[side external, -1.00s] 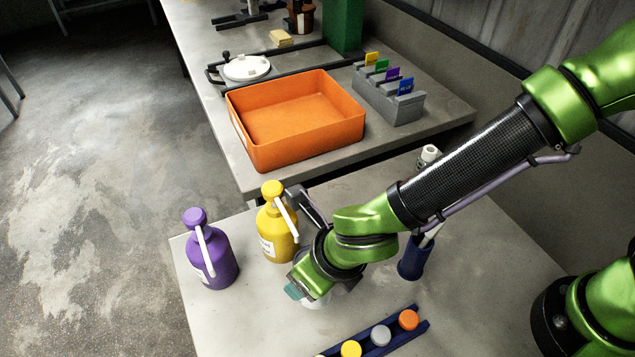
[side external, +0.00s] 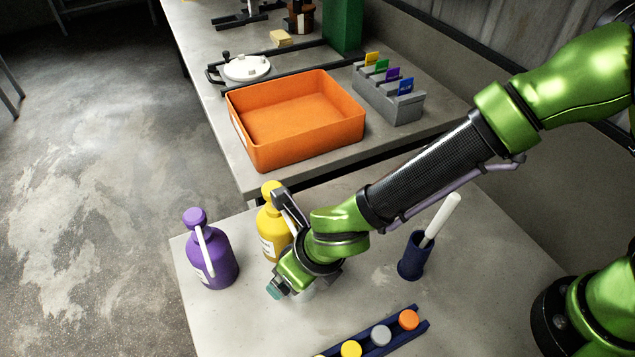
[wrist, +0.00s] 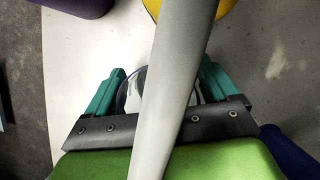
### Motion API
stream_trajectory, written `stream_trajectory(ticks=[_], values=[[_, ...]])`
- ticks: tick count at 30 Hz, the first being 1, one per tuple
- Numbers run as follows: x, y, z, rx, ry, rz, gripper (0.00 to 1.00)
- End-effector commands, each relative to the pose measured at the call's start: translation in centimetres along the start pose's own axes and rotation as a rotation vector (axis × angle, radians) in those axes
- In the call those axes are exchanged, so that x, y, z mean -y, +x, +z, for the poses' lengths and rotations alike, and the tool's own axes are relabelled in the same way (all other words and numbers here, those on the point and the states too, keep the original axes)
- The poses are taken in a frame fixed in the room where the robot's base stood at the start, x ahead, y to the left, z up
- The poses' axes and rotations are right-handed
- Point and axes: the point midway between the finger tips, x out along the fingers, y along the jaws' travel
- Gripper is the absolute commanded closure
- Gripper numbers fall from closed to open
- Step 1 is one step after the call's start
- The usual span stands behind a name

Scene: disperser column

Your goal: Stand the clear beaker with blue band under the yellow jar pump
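The yellow jar (side external: 271,232) stands upright on the near table, with a yellow pump head. My gripper (side external: 288,291) is low over the table in front of it, slightly right in the side view, and hides part of the jar and its spout. In the wrist view, the teal fingers of my gripper (wrist: 160,85) lie either side of the clear beaker (wrist: 131,93) and appear closed on it. The pale spout (wrist: 178,80) crosses above the beaker and hides its middle. In the side view, the beaker (side external: 305,292) shows faintly below my gripper. Its blue band cannot be made out.
A purple pump jar (side external: 211,257) stands left of the yellow one. A dark blue holder (side external: 412,262) with a white stick stands at the right. A blue rack (side external: 400,335) with coloured caps lies at the front. An orange tray (side external: 300,150) is on the far table.

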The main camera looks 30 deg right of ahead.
Motion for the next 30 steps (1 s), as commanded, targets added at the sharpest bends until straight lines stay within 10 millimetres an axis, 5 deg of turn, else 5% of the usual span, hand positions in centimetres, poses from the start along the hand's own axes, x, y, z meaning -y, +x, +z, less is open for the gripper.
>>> stream_trajectory(ticks=[8, 22, 30], values=[[0.0, -0.5, 0.2, 0.002, 0.000, 0.001, 0.13], [0.0, -9.6, 0.2, 0.005, 0.001, 0.002, 0.13], [0.0, -12.2, 0.1, 0.001, 0.001, 0.000, 0.13]])
